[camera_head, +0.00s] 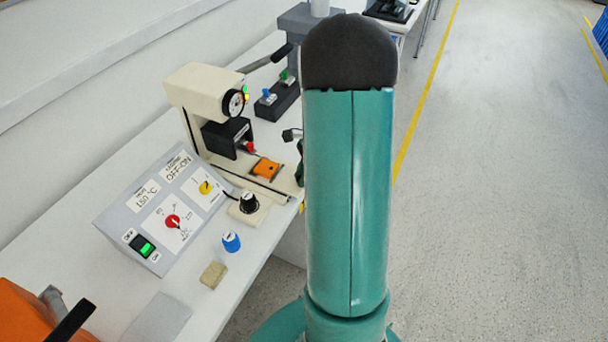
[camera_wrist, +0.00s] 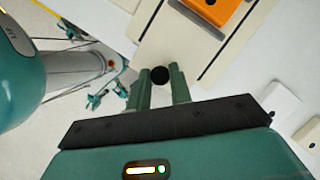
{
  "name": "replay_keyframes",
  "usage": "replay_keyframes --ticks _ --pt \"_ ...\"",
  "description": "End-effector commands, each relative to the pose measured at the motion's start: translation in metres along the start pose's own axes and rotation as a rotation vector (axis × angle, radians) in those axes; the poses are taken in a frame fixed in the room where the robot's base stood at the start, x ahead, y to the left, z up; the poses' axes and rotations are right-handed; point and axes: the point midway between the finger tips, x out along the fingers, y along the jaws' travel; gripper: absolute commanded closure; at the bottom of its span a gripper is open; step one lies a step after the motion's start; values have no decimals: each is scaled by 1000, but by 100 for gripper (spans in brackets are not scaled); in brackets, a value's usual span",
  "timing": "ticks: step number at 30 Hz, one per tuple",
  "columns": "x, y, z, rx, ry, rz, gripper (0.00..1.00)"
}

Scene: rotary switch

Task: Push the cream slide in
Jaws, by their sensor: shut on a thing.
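The cream slide (camera_head: 284,182) lies at the foot of the cream press (camera_head: 205,92) in the head view and carries an orange block (camera_head: 265,169). In the wrist view, the slide (camera_wrist: 183,42) runs between two dark lines, with the orange block (camera_wrist: 215,8) at the top edge. A round black knob (camera_wrist: 160,76) sits at its near end. My gripper (camera_wrist: 161,78) is shut on this knob, one green finger on each side. In the head view, my teal arm hides most of the gripper and the slide's outer end.
A grey control box (camera_head: 165,208) with red and yellow dials and a green-lit switch stands left of the press. A black knob on a cream base (camera_head: 247,212), a blue cap (camera_head: 231,242) and a tan block (camera_head: 213,275) lie nearby. Open floor is right.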

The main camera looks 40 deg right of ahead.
Motion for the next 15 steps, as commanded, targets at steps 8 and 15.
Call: replay_keyframes --ticks 8,15 --pt "19 -50 47 -8 1 0 100" --pt "32 -85 78 -3 1 -3 100"
